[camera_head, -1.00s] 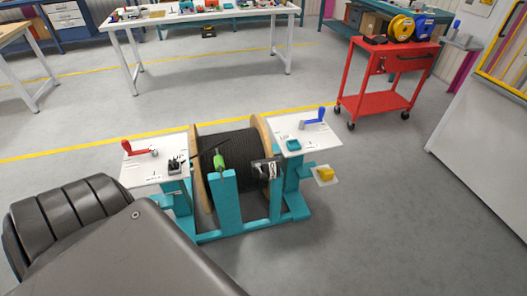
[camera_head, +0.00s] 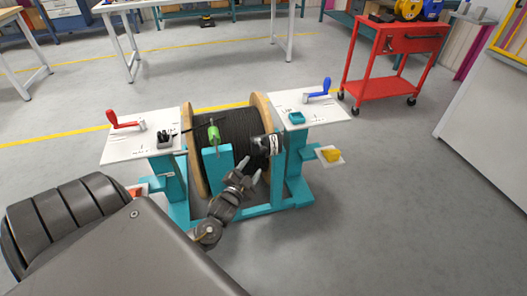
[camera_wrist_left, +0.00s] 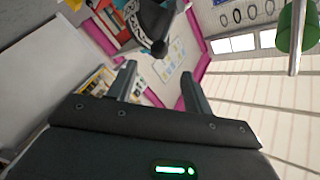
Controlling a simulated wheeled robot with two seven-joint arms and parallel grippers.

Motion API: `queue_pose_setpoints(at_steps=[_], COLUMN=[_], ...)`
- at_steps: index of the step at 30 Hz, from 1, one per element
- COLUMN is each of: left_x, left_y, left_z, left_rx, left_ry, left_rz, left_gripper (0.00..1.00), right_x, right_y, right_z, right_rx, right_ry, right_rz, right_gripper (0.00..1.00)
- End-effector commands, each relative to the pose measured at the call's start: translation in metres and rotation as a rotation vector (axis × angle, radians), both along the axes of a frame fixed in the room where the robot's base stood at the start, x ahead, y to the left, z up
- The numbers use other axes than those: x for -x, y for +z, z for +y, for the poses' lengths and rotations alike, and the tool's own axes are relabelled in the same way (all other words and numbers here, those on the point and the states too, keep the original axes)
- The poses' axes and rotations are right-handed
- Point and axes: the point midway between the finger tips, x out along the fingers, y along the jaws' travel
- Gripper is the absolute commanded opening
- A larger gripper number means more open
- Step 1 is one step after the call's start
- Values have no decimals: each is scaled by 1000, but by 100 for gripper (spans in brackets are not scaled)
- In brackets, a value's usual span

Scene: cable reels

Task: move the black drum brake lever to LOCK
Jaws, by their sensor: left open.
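The cable drum (camera_head: 232,130) sits in a teal stand (camera_head: 175,180). A black-and-white bracket (camera_head: 268,144) is on the drum's right side; the brake lever cannot be made out clearly there. In the left wrist view, a black lever-like part with a rounded end (camera_wrist_left: 155,30) lies just beyond the fingertips, between and above them. My left gripper (camera_head: 248,170) is open and empty in front of the drum, just below the bracket, with its fingers pointing up and right. Its two fingers also show apart in the left wrist view (camera_wrist_left: 158,72). No LOCK marking is readable. My right gripper is not in view.
A green handle (camera_head: 213,132) on a rod stands left of my gripper. A red crank (camera_head: 122,120) and a blue crank (camera_head: 318,90) sit on white side plates. A red cart (camera_head: 385,60) stands behind; the floor at right is clear.

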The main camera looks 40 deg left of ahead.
Motion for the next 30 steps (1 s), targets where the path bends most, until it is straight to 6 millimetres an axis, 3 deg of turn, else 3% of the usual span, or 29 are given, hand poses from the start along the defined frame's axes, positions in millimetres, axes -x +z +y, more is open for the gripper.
queue_pose_setpoints(at_steps=[16,21,30], left_x=[-86,-97,-99], left_y=[-1,-1,-1], left_z=[23,26,27], left_rx=[1,0,2], left_ry=[0,0,0], left_rz=[0,1,2], left_gripper=[50,50,50], right_x=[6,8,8], right_y=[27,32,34], right_z=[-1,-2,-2], right_rx=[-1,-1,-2], right_ry=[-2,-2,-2], right_rz=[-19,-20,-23], right_gripper=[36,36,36])
